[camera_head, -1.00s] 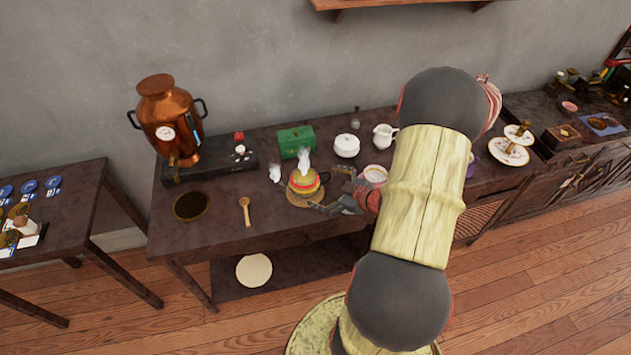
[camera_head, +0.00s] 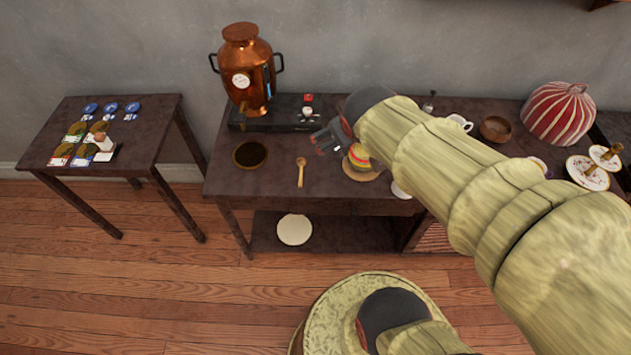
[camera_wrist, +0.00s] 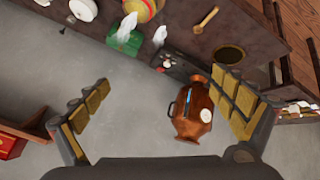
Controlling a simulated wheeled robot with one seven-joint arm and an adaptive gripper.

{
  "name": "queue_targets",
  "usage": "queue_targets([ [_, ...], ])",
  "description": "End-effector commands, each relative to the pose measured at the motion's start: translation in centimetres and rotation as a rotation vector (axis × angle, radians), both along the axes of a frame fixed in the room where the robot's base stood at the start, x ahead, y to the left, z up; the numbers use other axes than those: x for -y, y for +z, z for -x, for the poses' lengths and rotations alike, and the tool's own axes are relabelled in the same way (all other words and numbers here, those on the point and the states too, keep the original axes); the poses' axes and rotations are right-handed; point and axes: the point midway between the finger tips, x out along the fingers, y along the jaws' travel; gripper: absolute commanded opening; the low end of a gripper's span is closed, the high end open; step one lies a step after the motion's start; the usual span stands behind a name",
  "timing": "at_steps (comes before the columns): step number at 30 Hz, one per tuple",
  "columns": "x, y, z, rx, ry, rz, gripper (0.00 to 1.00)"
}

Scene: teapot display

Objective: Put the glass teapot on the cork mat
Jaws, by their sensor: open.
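A rounded yellow, green and red striped vessel (camera_head: 359,157) stands on a light brown round mat (camera_head: 374,175) that looks like cork. I cannot tell whether the vessel is the glass teapot; its right side is behind my arm. It also shows at the top of the wrist view (camera_wrist: 141,9).
A dark round dish (camera_head: 250,155) and a wooden spoon (camera_head: 300,172) lie on the table (camera_head: 225,182). A side table (camera_head: 65,118) is at left.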

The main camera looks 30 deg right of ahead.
Motion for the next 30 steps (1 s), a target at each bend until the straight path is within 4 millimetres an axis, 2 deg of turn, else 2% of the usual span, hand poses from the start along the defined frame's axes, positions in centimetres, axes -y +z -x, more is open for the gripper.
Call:
queue_targets([
  [1, -3.0, 1.0, 1.5, -0.006, 0.013, -0.048, 0.96],
  [3, -6.6, 1.6, 3.9, -0.036, 0.024, -0.124, 0.96],
  [6, -10.6, 2.0, 7.1, -0.078, 0.051, -0.215, 0.96],
  [10, -13.6, 2.3, 10.0, -0.121, 0.080, -0.286, 0.96],
  [14, -14.5, 2.3, 11.0, -0.140, 0.089, -0.310, 0.96],
  [30, -14.5, 2.3, 10.9, -0.140, 0.087, -0.309, 0.96],
])
